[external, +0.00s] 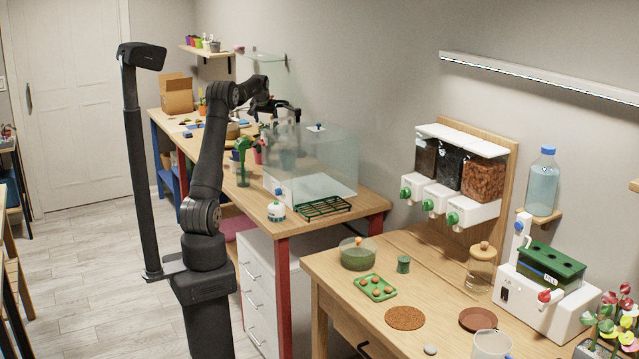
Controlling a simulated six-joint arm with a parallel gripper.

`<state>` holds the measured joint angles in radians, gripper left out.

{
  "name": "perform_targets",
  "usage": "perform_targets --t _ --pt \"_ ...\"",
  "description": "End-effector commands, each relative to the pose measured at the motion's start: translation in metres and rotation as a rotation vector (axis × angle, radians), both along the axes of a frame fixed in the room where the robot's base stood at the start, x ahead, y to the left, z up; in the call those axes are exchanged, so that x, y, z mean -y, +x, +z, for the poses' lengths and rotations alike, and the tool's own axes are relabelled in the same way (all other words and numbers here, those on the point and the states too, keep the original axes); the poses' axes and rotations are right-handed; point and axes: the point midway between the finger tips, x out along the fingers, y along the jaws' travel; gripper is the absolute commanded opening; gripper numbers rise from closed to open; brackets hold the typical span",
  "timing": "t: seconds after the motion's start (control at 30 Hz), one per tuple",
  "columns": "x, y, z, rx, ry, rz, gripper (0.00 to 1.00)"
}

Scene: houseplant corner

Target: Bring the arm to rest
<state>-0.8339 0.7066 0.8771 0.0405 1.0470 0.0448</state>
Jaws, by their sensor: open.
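My gripper (277,107) is at the end of my dark arm, above the back part of the far bench, near the left end of a clear glass case. It is small in the external view and partly hidden by the arm's own links. It is open, and I see nothing held in it. The arm rises from its base at the lower middle and bends over toward the bench.
The clear case (335,160), a green rack (323,208) and a green spray bottle (242,162) stand on the far bench. The near table (345,290) holds a green tray (375,287) and a glass bowl (357,255). Floor (100,270) at left is clear.

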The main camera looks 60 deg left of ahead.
Motion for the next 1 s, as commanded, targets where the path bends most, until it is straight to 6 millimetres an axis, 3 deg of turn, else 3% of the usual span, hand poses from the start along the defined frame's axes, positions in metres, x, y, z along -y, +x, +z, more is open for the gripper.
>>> perform_targets --t 0.3,0.6,1.0 --pt "0.027 0.03 0.051 -0.001 0.0 -0.003 0.72" --pt "0.062 0.059 0.09 -0.004 -0.004 -0.023 0.72" --pt "0.122 0.104 0.119 -0.008 -0.009 -0.093 0.72"
